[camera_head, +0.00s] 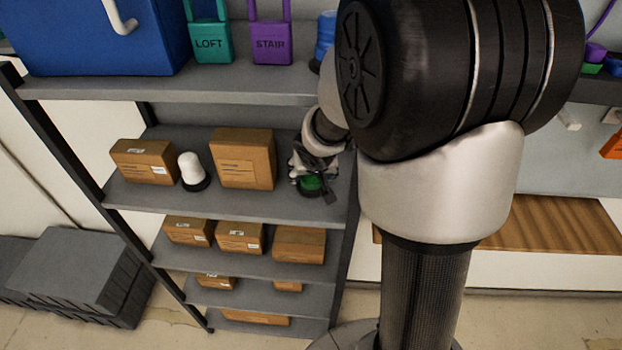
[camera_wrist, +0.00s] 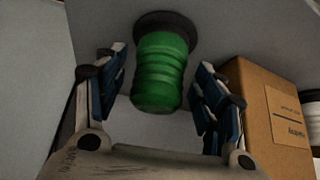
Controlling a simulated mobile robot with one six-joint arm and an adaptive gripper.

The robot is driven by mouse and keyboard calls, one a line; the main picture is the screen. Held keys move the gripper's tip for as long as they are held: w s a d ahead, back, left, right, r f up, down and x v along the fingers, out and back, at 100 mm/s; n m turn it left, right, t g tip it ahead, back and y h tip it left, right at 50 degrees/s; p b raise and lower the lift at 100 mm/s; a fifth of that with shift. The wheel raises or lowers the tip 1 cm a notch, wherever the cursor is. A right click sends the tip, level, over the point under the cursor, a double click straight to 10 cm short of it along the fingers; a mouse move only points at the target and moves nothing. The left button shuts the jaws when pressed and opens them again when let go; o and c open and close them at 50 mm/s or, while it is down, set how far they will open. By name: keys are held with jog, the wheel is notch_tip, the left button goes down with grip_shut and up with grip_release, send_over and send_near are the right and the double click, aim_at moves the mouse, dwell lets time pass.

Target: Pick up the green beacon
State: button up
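The green beacon (camera_wrist: 160,72) has a ribbed green body on a dark round base and stands on the shelf. In the head view only a green part of it (camera_head: 311,183) shows under my gripper (camera_head: 314,176), which hides the rest. In the wrist view my gripper (camera_wrist: 158,92) is open, with one finger on each side of the beacon. Gaps show between the beacon and both fingers, so they do not appear to touch it.
A cardboard box (camera_head: 243,158) stands close beside the beacon; it also shows near a finger in the wrist view (camera_wrist: 262,115). A white beacon (camera_head: 192,170) and another box (camera_head: 145,160) stand farther left. The shelf above (camera_head: 200,88) holds a blue case (camera_head: 95,40) and padlocks.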

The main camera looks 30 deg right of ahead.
jog(key=c, duration=1.2)
jog(key=shift+c, duration=0.3)
jog(key=shift+r, duration=0.1)
